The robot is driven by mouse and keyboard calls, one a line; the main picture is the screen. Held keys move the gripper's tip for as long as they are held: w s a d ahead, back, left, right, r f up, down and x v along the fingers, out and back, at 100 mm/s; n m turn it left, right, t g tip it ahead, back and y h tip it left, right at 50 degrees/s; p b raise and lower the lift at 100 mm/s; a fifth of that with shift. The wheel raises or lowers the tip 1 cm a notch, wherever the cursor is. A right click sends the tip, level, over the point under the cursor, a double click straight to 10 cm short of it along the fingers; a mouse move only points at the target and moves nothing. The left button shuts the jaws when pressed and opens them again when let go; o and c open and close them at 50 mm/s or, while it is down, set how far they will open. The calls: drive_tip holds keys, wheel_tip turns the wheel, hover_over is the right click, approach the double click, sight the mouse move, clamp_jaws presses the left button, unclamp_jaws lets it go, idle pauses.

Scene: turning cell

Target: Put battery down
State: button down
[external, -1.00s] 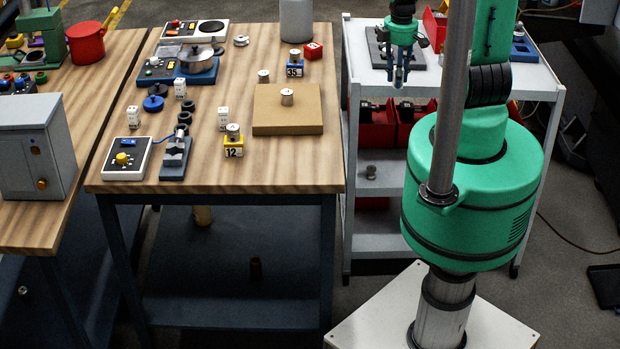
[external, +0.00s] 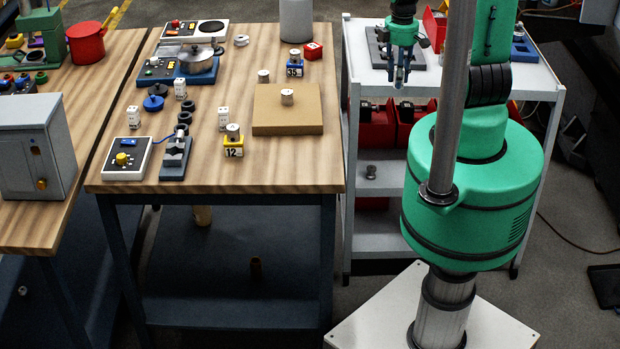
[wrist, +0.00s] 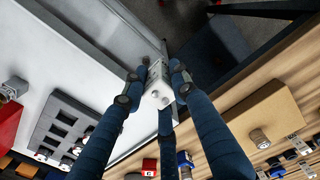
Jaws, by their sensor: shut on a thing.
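My gripper (external: 400,80) is above the white cart (external: 470,80), near its left side in the external view. In the wrist view its blue fingers (wrist: 157,82) are shut around a small white block with grey round terminals, the battery (wrist: 158,98). The battery is held at the fingertips, with the cart's edge and the floor gap seen behind it. A grey slotted tray (wrist: 52,140) lies on the cart at left in the wrist view; it is partly behind my gripper in the external view (external: 420,60).
The wooden table (external: 290,165) stands left of the cart, with a cardboard-coloured block (external: 290,120), several small white blocks (external: 223,113) and a yellow block marked 12 (external: 233,147). Red bins (external: 375,130) sit on the cart's shelf.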

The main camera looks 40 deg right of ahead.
idle(0.3)
drive_tip(key=shift+g, duration=0.3)
drive_tip(key=r, duration=0.3)
drive_tip(key=a+r+p, duration=0.1)
drive_tip(key=r, duration=0.1)
drive_tip(key=shift+s+a+r, duration=0.1)
drive_tip(key=shift+s+r, duration=0.05)
drive_tip(key=shift+r, duration=0.25)
drive_tip(key=w+a+r+m+t+b, duration=0.1)
drive_tip(key=a+r+m+b, duration=0.1)
drive_tip(key=a+r, duration=0.45)
drive_tip(key=w+a+r+m+t+b, duration=0.15)
drive_tip(key=a+r, duration=0.25)
drive_tip(key=r, duration=0.5)
drive_tip(key=s+a+r+m+t+b, duration=0.3)
drive_tip(key=s+a+r+m+b, duration=0.1)
drive_tip(key=s+a+r, duration=0.6)
drive_tip(key=shift+s+a+r+m+t+b, duration=0.2)
drive_tip(key=shift+s+a+m+t+b, duration=0.2)
drive_tip(key=shift+s, duration=0.2)
